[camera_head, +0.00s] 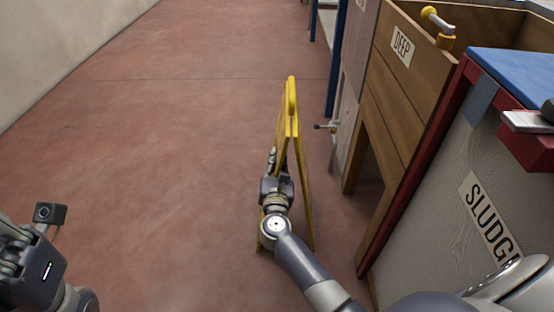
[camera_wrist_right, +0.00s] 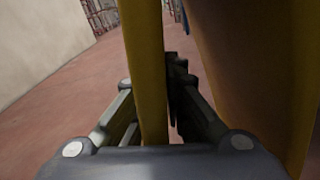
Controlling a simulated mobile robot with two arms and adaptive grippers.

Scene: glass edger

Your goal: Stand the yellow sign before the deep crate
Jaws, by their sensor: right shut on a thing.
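The yellow sign (camera_head: 291,100) is a folding A-frame, seen edge-on in the head view, upright in front of the wooden deep crate. My right gripper (camera_head: 272,165) is shut on the sign's left panel. In the right wrist view a yellow bar of the sign (camera_wrist_right: 147,70) runs between the two fingers of my right gripper (camera_wrist_right: 155,105). The head view does not clearly show whether the sign's feet touch the floor. The deep crate (camera_head: 397,90) has a "DEEP" label and stands to the right of the sign. My left gripper (camera_head: 45,240) is only partly in view at lower left; its fingers are unclear.
A grey "SLUDGE" box (camera_head: 440,215) with a red rim and blue top (camera_head: 515,70) stands at the near right. A small tap (camera_head: 330,127) sticks out behind the sign. The red floor (camera_head: 160,150) is clear to the left, up to a pale wall (camera_head: 60,45).

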